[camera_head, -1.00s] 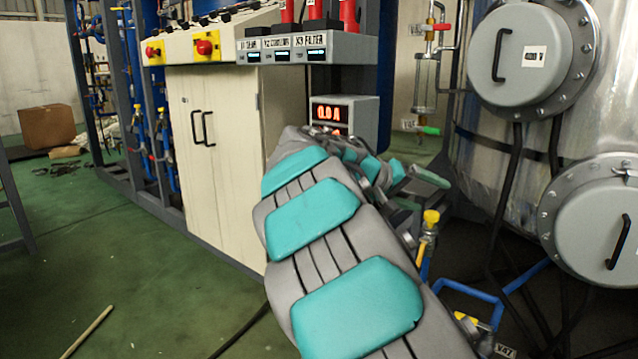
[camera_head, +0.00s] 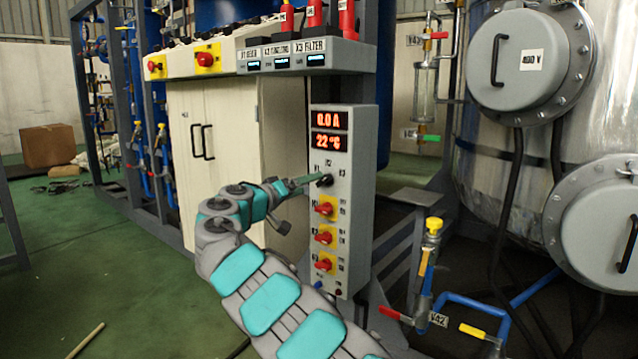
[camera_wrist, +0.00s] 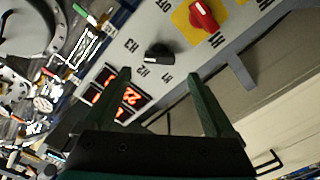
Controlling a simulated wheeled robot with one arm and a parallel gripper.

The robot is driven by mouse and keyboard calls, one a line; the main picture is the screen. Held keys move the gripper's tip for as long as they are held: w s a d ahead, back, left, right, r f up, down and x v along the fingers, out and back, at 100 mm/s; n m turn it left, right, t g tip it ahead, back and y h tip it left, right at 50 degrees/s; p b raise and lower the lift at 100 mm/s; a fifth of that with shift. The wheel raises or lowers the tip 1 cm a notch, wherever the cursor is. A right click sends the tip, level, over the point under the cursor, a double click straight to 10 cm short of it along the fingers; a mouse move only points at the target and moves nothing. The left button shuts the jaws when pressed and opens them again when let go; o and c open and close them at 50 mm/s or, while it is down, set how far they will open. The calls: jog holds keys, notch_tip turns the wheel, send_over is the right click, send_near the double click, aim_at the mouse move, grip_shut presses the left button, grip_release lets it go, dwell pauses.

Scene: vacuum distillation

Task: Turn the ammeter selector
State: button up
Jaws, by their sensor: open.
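The ammeter selector is a small black knob (camera_head: 325,180) on the grey control panel (camera_head: 357,190), below the red readouts of 0.0 A (camera_head: 328,119) and 22 °C (camera_head: 328,142). In the wrist view the black knob (camera_wrist: 158,54) lies ahead of my gripper, between labels H1, H2 and H3, with its white mark near H2. My gripper (camera_wrist: 160,78) is open, its two dark green fingers apart and the knob beyond the gap between them. In the head view my gripper (camera_head: 308,182) comes at the knob from the left. Contact cannot be told there.
Several red switches on yellow plates, the top one (camera_head: 324,209), sit just below the knob. A shelf unit (camera_head: 305,55) with small displays overhangs the panel's top left. A beige cabinet (camera_head: 225,120) stands left.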

aim_at(325, 180)
jog(key=shift+x, duration=2.9)
jog(key=shift+s+d, duration=0.1)
jog(key=shift+c, duration=0.2)
jog(key=c, duration=1.3)
